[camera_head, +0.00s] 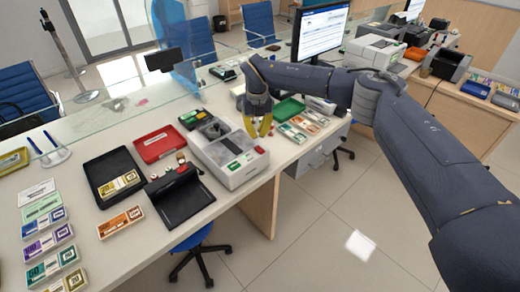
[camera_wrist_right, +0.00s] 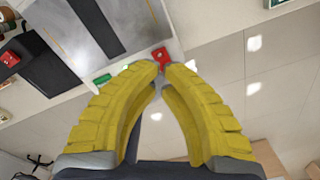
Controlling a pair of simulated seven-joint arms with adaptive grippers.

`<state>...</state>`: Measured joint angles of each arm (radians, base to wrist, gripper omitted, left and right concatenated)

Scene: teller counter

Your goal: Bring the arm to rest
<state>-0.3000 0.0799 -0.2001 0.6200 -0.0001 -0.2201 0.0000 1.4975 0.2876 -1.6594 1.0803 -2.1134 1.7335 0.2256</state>
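My right arm reaches in from the right in the camera_head view. Its gripper (camera_head: 258,134) has yellow fingers pointing down, over the counter's edge side beside the grey counting machine (camera_head: 232,148). In the right wrist view the yellow fingers of this gripper (camera_wrist_right: 161,68) curve together and their tips nearly meet. Nothing is held between them. The machine, with its red button (camera_wrist_right: 160,56), lies beyond the fingertips there. My left arm and gripper are not in view.
Close to the gripper are a green tray (camera_head: 288,110) and note bundles (camera_head: 298,128). A red tray (camera_head: 160,144), black tray (camera_head: 104,166) and dark clipboard-like stand (camera_head: 180,198) lie left on the counter (camera_head: 90,135). A monitor (camera_head: 320,32) stands behind. Open floor (camera_head: 345,215) lies in front.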

